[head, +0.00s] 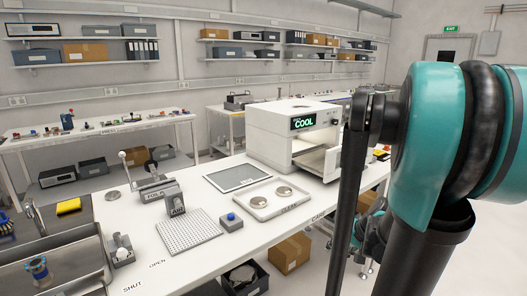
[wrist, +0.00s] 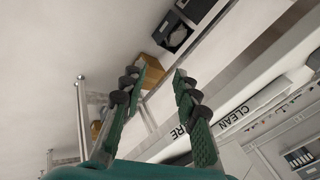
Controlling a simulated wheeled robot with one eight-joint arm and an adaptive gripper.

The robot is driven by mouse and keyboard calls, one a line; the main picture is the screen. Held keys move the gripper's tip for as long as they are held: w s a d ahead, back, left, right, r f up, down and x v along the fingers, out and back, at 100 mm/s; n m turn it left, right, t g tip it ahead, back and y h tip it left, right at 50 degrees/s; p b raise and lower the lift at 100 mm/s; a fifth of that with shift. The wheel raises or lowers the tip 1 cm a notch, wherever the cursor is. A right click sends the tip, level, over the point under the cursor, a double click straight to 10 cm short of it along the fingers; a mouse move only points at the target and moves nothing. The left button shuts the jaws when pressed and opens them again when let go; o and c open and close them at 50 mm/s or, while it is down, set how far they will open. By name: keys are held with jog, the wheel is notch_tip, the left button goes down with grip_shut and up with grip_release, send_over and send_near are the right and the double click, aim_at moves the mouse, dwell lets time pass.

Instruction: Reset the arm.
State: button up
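My gripper (wrist: 161,72) shows in the wrist view with its two green, dark-padded fingers apart. It is open, and nothing is between the fingers. The wrist view is tilted and looks past the edge of a white bench (wrist: 235,160) with printed lettering, towards the floor. In the head view, my teal and black arm fills the right side, in front of the bench's right end. A teal part of my arm also shows low behind the black link. The fingertips cannot be made out in the head view.
A cardboard box (head: 290,252) and a dark bin (head: 245,280) stand below. Floor at right is partly clear.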

jog(key=s+a+f+n+h, duration=0.3)
jog(key=s+a+n, duration=0.1)
jog(key=s, duration=0.4)
jog(key=shift+a+n+g+h, duration=0.3)
jog(key=shift+n+g, duration=0.1)
jog(key=shift+n, duration=0.3)
jog(key=shift+s+a, duration=0.1)
dwell(0.6)
